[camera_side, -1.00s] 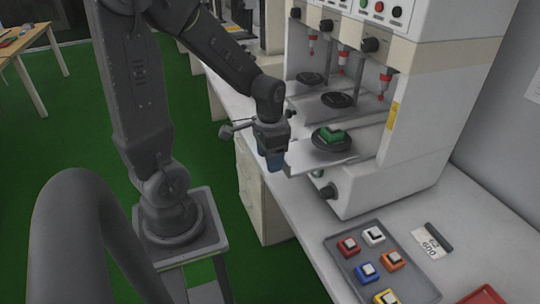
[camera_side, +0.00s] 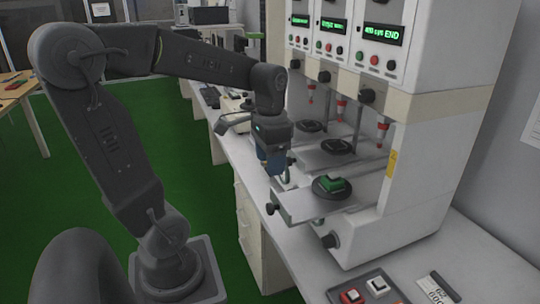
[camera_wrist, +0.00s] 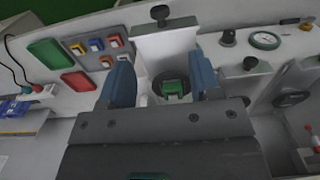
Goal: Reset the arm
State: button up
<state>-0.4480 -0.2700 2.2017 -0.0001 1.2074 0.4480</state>
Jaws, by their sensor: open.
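My gripper (camera_side: 276,165) with blue fingers hangs pointing down in the side view, left of the testing machine (camera_side: 430,190) and a little above its nearest plate. In the wrist view my gripper (camera_wrist: 162,78) is open, its blue fingers wide apart with nothing gripped between them. A green switch (camera_side: 331,184) sits on the round black holder of the nearest station. The green switch also shows in the wrist view (camera_wrist: 173,88), framed between the fingers but apart from them.
Two further stations with empty-looking black holders (camera_side: 336,146) stand behind, under red-tipped plungers (camera_side: 341,108). A grey tray (camera_side: 398,298) holds coloured switches, including a red one (camera_side: 351,296). Red and green bins (camera_wrist: 47,54) lie beside the tray. Green floor is open at left.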

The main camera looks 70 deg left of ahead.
jog(key=shift+r, duration=0.4)
jog(key=s+d+t, duration=0.4)
jog(key=d+t, duration=0.1)
jog(key=d, duration=0.6)
jog(key=shift+s+d+r+t, duration=0.2)
jog(key=shift+s+r+t, duration=0.05)
jog(key=shift+r+t, duration=0.1)
